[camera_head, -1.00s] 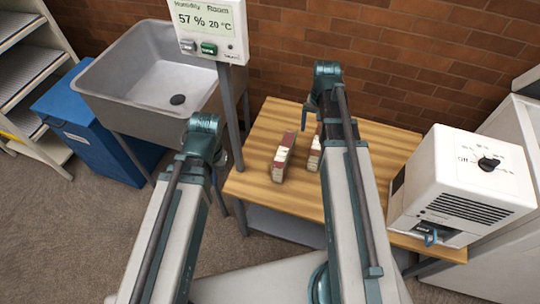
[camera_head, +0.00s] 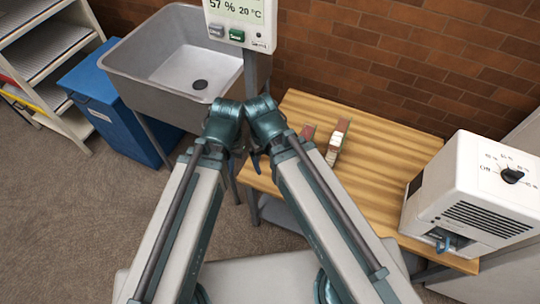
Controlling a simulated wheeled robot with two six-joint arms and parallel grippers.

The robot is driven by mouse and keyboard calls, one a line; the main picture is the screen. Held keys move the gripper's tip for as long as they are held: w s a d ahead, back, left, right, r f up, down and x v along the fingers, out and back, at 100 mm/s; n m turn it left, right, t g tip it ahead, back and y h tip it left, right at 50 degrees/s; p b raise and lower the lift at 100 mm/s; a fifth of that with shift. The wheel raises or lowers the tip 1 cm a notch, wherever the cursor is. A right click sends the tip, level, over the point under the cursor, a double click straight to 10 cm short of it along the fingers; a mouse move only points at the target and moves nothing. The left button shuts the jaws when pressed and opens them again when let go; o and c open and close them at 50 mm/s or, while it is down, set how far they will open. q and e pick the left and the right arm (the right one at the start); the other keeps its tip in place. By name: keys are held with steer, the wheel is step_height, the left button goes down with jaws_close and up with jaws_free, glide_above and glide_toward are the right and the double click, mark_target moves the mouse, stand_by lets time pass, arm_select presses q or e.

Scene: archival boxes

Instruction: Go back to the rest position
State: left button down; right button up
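My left arm's wrist (camera_head: 222,122) and my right arm's wrist (camera_head: 265,118) are side by side near the table's left end, almost touching in the picture. A small dark tip of my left gripper (camera_head: 256,164) seems to show between the arms; its fingers are mostly hidden. My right gripper's fingers are hidden behind its wrist. I see nothing held.
A white machine with a dial (camera_head: 480,190) stands at the table's right end. A grey sink (camera_head: 150,60), a blue bin (camera_head: 100,95) and a shelf rack (camera_head: 45,60) are at the left. A humidity display (camera_head: 238,22) stands behind my wrists. The floor at lower left is clear.

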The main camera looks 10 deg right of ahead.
step_height(320, 180, up, 14)
steer(key=p, duration=1.4)
steer(key=shift+r, duration=0.15)
steer(key=shift+f, duration=0.2)
steer(key=shift+c, duration=0.2)
